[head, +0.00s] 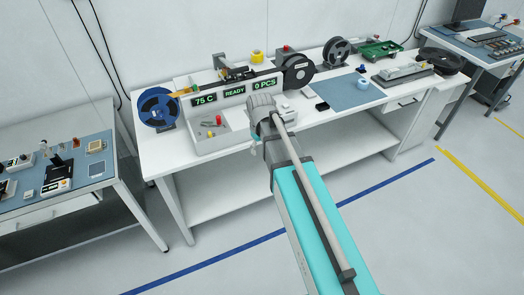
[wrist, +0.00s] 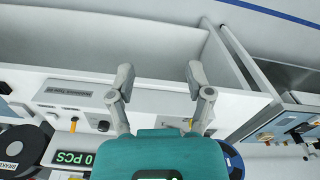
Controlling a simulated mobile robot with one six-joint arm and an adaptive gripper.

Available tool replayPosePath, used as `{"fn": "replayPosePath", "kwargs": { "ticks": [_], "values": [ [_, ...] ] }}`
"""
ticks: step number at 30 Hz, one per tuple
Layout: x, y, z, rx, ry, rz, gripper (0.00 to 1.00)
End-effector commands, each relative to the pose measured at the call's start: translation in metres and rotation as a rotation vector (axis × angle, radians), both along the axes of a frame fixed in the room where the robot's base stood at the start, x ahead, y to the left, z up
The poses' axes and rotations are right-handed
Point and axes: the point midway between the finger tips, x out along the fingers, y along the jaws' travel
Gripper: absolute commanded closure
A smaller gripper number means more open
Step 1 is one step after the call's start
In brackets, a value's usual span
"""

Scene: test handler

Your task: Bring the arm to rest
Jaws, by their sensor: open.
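My arm shows in the head view as a teal link reaching from the bottom up to a grey joint in front of the white workbench (head: 320,130). The fingers are mostly hidden there behind my own wrist. In the wrist view my gripper (wrist: 158,74) is open, with its two grey fingers apart and nothing between them. The fingers appear over the front part of the bench. The test handler (head: 235,93) stands on the bench behind my wrist, with a display reading 75 C, READY and 0 PCS.
A blue mat (head: 350,94) lies to the right. Another bench (head: 88,196) stands left. The floor (head: 420,225) at right is clear.

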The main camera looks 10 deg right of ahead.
Motion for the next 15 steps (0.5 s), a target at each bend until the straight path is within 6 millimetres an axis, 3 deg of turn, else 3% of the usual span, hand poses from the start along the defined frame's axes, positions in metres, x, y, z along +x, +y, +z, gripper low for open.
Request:
{"fn": "replayPosePath", "kwargs": {
  "ticks": [15],
  "values": [
    [-0.0054, -0.0041, -0.0024, 0.0, 0.0, -0.026, 0.34]
  ]
}}
